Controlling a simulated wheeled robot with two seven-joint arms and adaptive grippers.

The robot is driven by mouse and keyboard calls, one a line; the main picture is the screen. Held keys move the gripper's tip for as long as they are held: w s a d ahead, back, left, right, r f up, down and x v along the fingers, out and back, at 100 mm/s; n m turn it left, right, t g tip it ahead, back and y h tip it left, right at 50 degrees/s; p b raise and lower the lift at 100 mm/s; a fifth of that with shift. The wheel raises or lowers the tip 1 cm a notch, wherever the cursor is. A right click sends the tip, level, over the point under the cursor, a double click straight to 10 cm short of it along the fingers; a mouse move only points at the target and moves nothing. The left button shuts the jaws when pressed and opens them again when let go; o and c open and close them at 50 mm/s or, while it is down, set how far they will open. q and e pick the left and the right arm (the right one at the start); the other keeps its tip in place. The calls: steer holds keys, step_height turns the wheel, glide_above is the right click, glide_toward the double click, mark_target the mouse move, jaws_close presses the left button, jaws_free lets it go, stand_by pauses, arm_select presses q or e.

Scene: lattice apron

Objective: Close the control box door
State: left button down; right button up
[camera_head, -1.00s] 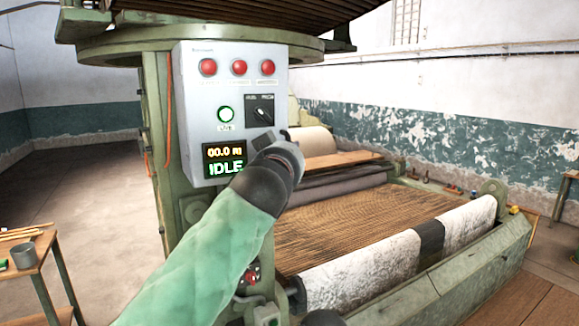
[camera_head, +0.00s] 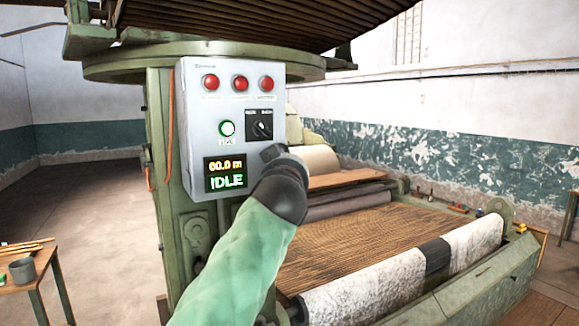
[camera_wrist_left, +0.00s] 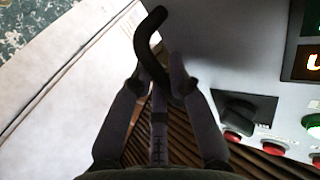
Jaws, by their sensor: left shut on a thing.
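The control box (camera_head: 205,130) is a light grey panel on a green machine post. Its face has three red lamps, a green-ringed button, a black rotary switch and a display reading IDLE. My left gripper (camera_head: 272,152) is at the lower right edge of this face. In the left wrist view, my left gripper's fingers (camera_wrist_left: 158,75) are shut around a dark curved handle (camera_wrist_left: 147,32), beside the panel face (camera_wrist_left: 235,60). In the head view my gripper hides the handle and the panel's lower right corner. How far the door stands open cannot be told. My right gripper is out of view.
A loom bed with brown threads (camera_head: 345,240) and a white roll (camera_head: 365,280) lies to the right. A slatted structure (camera_head: 270,20) hangs above. A small table (camera_head: 25,270) with a grey cup stands at the left. The floor between table and post is clear.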

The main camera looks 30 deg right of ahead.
arm_select(q)
steer(key=c, duration=1.2)
jaws_free()
steer(key=shift+w+a+r, duration=0.1)
steer(key=shift+a+r, duration=0.1)
steer(key=shift+r, duration=0.1)
steer(key=shift+o, duration=0.2)
steer(key=shift+w+d+f, duration=0.15)
steer(key=shift+w+f, duration=0.05)
steer(key=shift+s, duration=0.15)
steer(key=v, duration=1.2)
